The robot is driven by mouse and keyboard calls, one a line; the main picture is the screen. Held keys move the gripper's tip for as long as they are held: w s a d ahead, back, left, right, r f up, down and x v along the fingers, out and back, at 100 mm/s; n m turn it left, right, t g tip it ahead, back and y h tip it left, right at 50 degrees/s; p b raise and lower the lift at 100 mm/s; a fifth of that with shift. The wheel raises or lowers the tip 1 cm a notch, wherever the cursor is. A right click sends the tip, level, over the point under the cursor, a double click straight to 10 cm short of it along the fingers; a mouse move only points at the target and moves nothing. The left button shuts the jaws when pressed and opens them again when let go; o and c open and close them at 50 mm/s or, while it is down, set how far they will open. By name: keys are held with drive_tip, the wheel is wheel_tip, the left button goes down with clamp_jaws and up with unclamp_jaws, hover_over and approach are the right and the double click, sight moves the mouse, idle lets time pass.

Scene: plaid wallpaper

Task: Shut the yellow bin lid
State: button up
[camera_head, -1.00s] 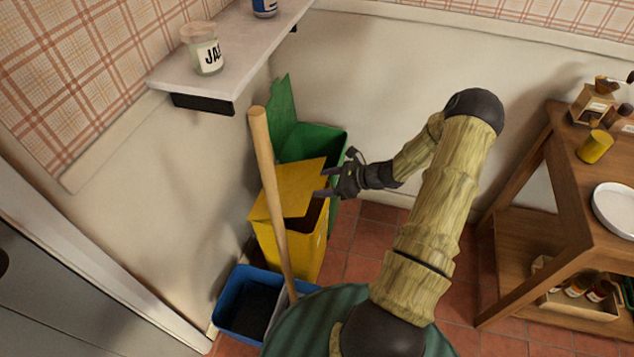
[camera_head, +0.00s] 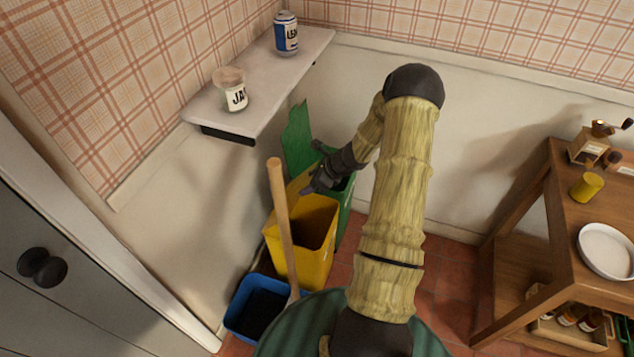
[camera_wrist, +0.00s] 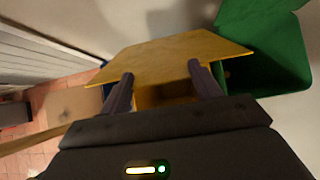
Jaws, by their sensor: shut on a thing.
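The yellow bin (camera_head: 310,255) stands on the floor between a blue bin and a green bin. Its mouth is open. Its yellow lid (camera_head: 298,188) is raised steeply at the back, partly hidden by a wooden handle and my gripper. My gripper (camera_head: 310,188) is at the raised lid, above the bin's back edge. In the wrist view the lid (camera_wrist: 175,58) spreads broadly across and past my two fingertips, with part of the yellow bin (camera_wrist: 165,93) below it. My gripper is shut on the lid; the exact contact is hard to see.
The wooden handle (camera_head: 281,225) stands upright in front of the bins. The blue bin (camera_head: 240,322) is nearer; the green bin (camera_head: 343,200), its lid (camera_head: 297,138) up, is behind. A wall shelf (camera_head: 200,112) overhangs at left. A wooden table (camera_head: 560,200) stands right.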

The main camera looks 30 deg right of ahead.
drive_tip(key=shift+w+a+r, duration=0.25)
drive_tip(key=shift+w+r, duration=0.15)
drive_tip(key=shift+w, duration=0.05)
drive_tip(key=o, duration=1.4)
drive_tip(key=shift+s, duration=0.1)
drive_tip(key=p+v, duration=0.1)
drive_tip(key=v, duration=1.6)
drive_tip(key=shift+r, duration=0.25)
